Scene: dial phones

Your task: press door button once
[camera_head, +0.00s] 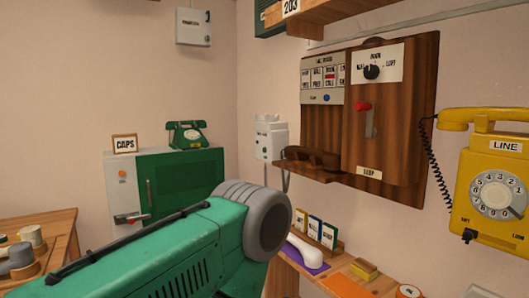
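No button that I can read as a door button stands out. A white wall intercom (270,140) hangs near the room corner; its label is too small to read. The wooden wall phone's panel (322,80) has several labelled keys, one of them red, and a blue round button (326,98) below. Beside it are a black knob (372,72), a red knob (363,106) and a lever. A white box (194,27) with a small label hangs high on the left wall. Neither of my grippers shows in this view.
A green cabinet (185,180) carries a green dial phone (187,135) and a CAPS sign (125,144). A yellow dial phone (492,190) hangs at the right. A low wooden shelf (325,284) holds a white handset (306,250) and small boxes. A wooden table (60,226) stands at left.

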